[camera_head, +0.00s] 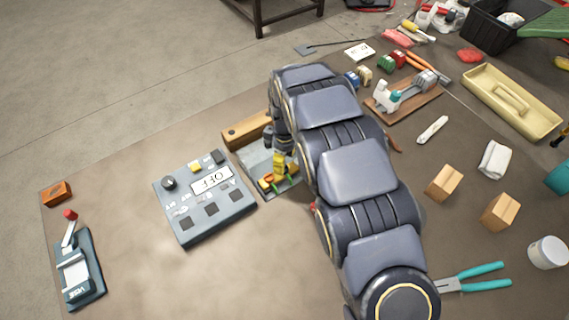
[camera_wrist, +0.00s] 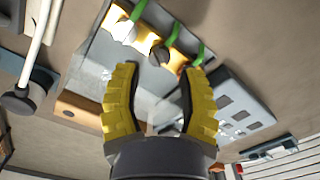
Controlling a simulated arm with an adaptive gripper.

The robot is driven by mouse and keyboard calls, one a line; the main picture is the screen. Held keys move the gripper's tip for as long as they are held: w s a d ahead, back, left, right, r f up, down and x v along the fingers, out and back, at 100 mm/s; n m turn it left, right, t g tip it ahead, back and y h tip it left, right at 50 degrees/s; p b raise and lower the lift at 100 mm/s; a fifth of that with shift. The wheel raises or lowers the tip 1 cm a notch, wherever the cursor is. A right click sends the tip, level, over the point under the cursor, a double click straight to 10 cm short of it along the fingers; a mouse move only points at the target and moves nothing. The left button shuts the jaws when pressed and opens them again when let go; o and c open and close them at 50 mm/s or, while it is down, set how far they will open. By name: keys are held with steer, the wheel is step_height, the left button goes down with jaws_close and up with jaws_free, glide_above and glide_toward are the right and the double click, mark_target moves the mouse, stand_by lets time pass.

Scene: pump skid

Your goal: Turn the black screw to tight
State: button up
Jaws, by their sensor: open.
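A grey plate (camera_wrist: 85,78) carries a yellow-orange block with rounded heads and green strips or wires (camera_wrist: 170,35) along one edge. One dark grey rounded head, possibly the black screw (camera_wrist: 160,54), sits on the block, but its colour and setting are hard to tell. In the head view the plate (camera_head: 256,158) is partly covered by my arm and gripper. My gripper (camera_wrist: 160,78) has two yellow ribbed fingers spread apart with nothing between them. The fingers point at the block, with the dark head between their lines. In the head view my gripper (camera_head: 279,165) is over the plate.
A control box reading "OFF" (camera_head: 212,181) stands left of the plate. A wooden block (camera_head: 247,131) is behind it. A lever device (camera_head: 75,268) sits at far left. Tools, wooden cubes and a yellow tray (camera_head: 480,87) crowd the right.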

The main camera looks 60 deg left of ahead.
step_height(320, 180, up, 8)
steer(key=shift+r, duration=0.25)
steer(key=shift+o, duration=1.4)
step_height(320, 180, down, 3)
steer(key=m, duration=1)
steer(key=shift+m, duration=0.3)
steer(key=m, duration=0.2)
steer(key=f+m, duration=0.1)
steer(key=shift+m, duration=0.4)
steer(key=shift+f, duration=0.5)
step_height(320, 180, down, 7)
jaws_close()
